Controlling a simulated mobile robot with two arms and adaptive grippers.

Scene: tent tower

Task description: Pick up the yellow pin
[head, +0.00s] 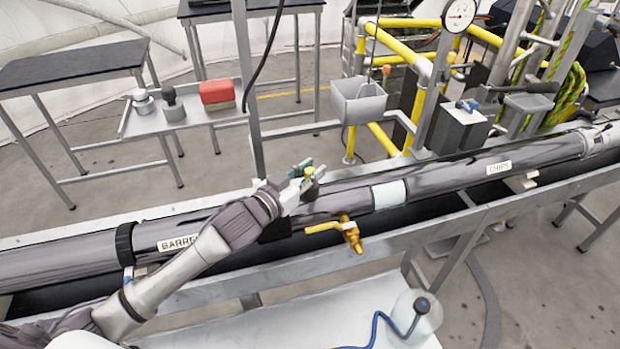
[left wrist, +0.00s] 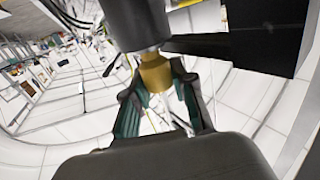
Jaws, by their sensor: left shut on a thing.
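The yellow pin (head: 308,172) shows as a small yellow spot between the fingertips of my left gripper (head: 305,176), above the long grey barrel (head: 335,200). In the left wrist view the yellow pin (left wrist: 156,74) sits between the green-padded fingers of my left gripper (left wrist: 158,88), which are shut on it. A dark grey cylinder (left wrist: 138,25) meets the pin's far end there; I cannot tell whether the two are joined. My right gripper is not in view.
A yellow valve (head: 345,232) sticks out on the near side of the trough (head: 430,235). A grey post (head: 244,90) rises behind my left gripper. A small shelf (head: 190,112) carries a red box (head: 217,95). A grey bin (head: 358,100) stands behind the trough.

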